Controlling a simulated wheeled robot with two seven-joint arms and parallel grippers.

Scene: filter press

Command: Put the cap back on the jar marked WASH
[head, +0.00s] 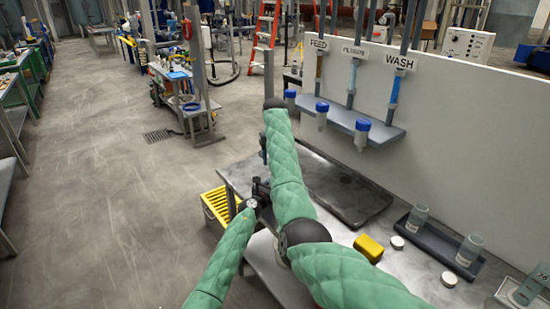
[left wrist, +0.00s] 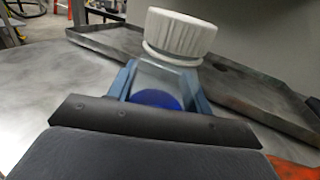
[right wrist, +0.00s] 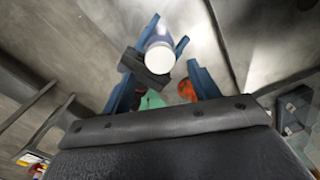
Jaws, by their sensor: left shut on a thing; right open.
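My left gripper (left wrist: 160,88) is shut on a clear jar (left wrist: 160,80) that shows something blue inside. A white ribbed cap (left wrist: 180,36) sits at the jar's mouth, looking slightly tilted in the left wrist view; I cannot tell whether it is seated. No marking is readable on this jar. My right gripper (right wrist: 160,88) is open, its fingers spread. In the right wrist view the round white top of the cap (right wrist: 159,58) lies just beyond them, apart from the fingers. In the head view my right arm mostly hides both grippers and the held jar.
More jars stand in a dark tray (head: 440,243) at the right. Two loose white caps (head: 397,242) and (head: 449,280) and a yellow block (head: 369,247) lie near it. A flat dark tray (head: 350,195) lies behind. Blue-capped tubes hang from the shelf (head: 345,117), under FEED and WASH (head: 399,62) signs.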

